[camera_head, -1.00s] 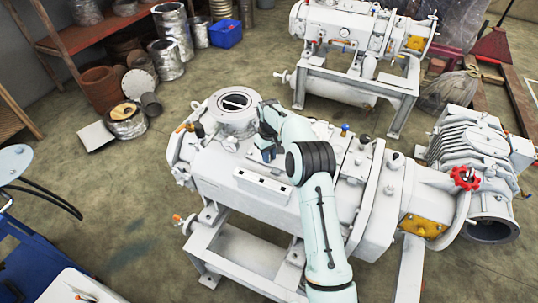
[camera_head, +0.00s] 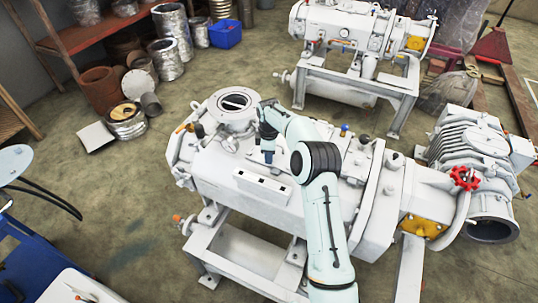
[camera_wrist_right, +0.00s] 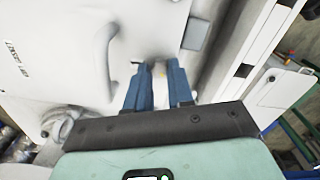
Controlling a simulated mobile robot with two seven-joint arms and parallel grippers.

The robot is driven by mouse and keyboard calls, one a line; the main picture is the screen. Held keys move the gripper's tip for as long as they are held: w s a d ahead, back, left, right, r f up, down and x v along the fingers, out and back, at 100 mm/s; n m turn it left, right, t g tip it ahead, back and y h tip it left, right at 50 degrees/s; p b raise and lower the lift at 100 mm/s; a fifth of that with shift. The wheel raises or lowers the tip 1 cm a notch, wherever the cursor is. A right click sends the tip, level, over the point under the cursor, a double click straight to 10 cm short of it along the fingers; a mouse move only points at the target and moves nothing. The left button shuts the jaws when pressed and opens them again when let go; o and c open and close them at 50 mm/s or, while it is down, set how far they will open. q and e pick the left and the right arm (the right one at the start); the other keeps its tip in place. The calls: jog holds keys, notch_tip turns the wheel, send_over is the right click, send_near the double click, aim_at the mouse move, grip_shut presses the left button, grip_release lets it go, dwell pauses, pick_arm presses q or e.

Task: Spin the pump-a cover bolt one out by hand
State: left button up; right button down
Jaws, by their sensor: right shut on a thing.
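The near white pump (camera_head: 335,195), a large machine on a grey frame, fills the middle of the head view. My right gripper (camera_head: 268,160) points down at its top cover, between the round port (camera_head: 234,106) and the white block with dark spots (camera_head: 263,185). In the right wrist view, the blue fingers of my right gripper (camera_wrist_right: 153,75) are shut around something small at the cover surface. The cover bolt itself is mostly hidden between the fingers, so its thread and seating cannot be seen. My left gripper is not in view.
A curved handle (camera_wrist_right: 103,55) rises from the white surface beside the fingers. A red handwheel (camera_head: 464,178) is on the pump's right end. A second white pump (camera_head: 360,40) stands behind. A blue cart (camera_head: 35,255) is at lower left, with open floor between.

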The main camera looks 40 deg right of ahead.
jog(key=shift+s+a+f+n, duration=0.1)
jog(key=shift+s+f+n, duration=0.2)
jog(key=shift+n, duration=0.5)
jog(key=shift+w, duration=0.1)
jog(key=shift+f, duration=0.1)
jog(key=c, duration=1)
grip_release()
jog(key=shift+w+r, duration=0.2)
jog(key=shift+r, duration=0.05)
notch_tip(320, 180, up, 13)
jog(key=shift+r, duration=0.15)
